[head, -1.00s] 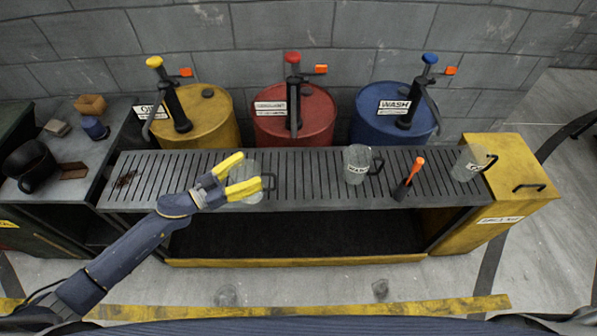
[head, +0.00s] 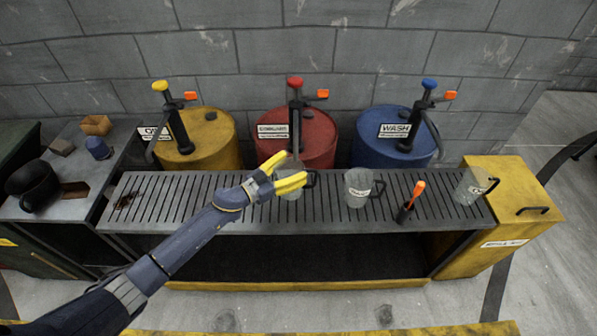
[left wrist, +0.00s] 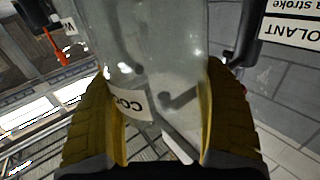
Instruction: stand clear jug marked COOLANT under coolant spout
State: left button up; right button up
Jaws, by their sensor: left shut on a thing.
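My left gripper (head: 290,169) is shut on the clear jug (head: 289,193), with one yellow finger on each side. In the left wrist view the jug (left wrist: 155,45) fills the space between the fingers, and its label (left wrist: 130,104) shows "COO". The jug is over the slatted rack in front of the red drum (head: 310,155), close below its coolant spout (head: 295,140). The fingers partly hide it, and I cannot tell whether its base touches the slats. The right gripper is out of view.
A second clear jug (head: 357,188) and an orange-handled tool in a black holder (head: 405,212) stand right on the rack (head: 180,208). Another clear jug (head: 470,188) stands at the rack's right end. Yellow (head: 212,150) and blue (head: 376,150) drums flank the red one.

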aim_at(300, 170)
pick_arm(q)
jog(key=shift+x, duration=0.95)
jog(key=shift+w+d+f, duration=0.1)
jog(key=shift+w+d, duration=0.05)
jog(key=shift+d, duration=0.1)
jog(key=shift+f, duration=1.6)
jog(key=shift+f, duration=0.15)
jog(key=o, duration=1.6)
jog(key=shift+a, duration=0.1)
jog(key=v, duration=1.2)
